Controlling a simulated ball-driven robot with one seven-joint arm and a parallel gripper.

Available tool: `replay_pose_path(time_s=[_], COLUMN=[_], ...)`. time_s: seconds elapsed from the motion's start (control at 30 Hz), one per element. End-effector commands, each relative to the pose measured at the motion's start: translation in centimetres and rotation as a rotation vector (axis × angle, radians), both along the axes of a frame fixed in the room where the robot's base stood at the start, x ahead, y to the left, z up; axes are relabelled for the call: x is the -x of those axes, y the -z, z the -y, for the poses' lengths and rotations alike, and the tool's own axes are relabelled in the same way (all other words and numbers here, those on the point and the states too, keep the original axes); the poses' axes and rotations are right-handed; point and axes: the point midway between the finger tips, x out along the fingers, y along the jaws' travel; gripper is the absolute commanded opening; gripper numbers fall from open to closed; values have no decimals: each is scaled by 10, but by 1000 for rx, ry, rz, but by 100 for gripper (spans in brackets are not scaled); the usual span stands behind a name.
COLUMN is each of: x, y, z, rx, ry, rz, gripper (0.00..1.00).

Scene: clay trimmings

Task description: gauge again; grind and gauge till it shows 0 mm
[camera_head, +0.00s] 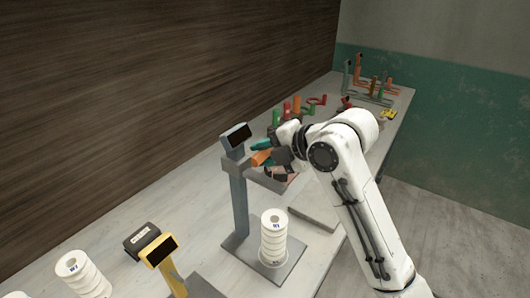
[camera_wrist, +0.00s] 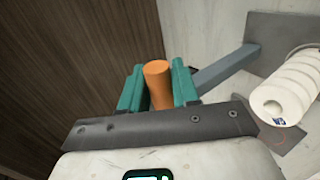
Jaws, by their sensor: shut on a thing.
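My gripper (camera_head: 268,151) has teal fingers, shut on an orange cylinder-shaped handle (camera_wrist: 158,82); the rest of that tool is not clear in either view. The orange handle (camera_head: 261,158) is just right of a grey post stand (camera_head: 240,200), close to its head. The stand has a dark screen (camera_head: 239,136) on top; I can read no number on it. A stack of white ribbed discs (camera_head: 273,240) stands upright on the stand's base plate. The stack also shows at the right of the wrist view (camera_wrist: 285,92), apart from my gripper.
A yellow screen stand (camera_head: 164,262), a black labelled box (camera_head: 141,237) and another white stack (camera_head: 82,275) are at the front left. Several coloured tools stand at the far end (camera_head: 372,82). A wooden wall (camera_head: 130,90) runs along the left.

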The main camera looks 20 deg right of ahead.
Motion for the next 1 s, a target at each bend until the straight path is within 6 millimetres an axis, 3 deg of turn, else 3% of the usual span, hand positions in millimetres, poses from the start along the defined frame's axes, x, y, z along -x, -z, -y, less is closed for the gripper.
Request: replay_pose_path(time_s=[0.17, 0.47, 1.0], x=[0, 0, 0], y=[0, 2, 31], z=[0, 0, 0], rx=[1, 1, 0], ry=[0, 0, 1], rz=[-1, -1, -2], gripper=[0, 0, 0])
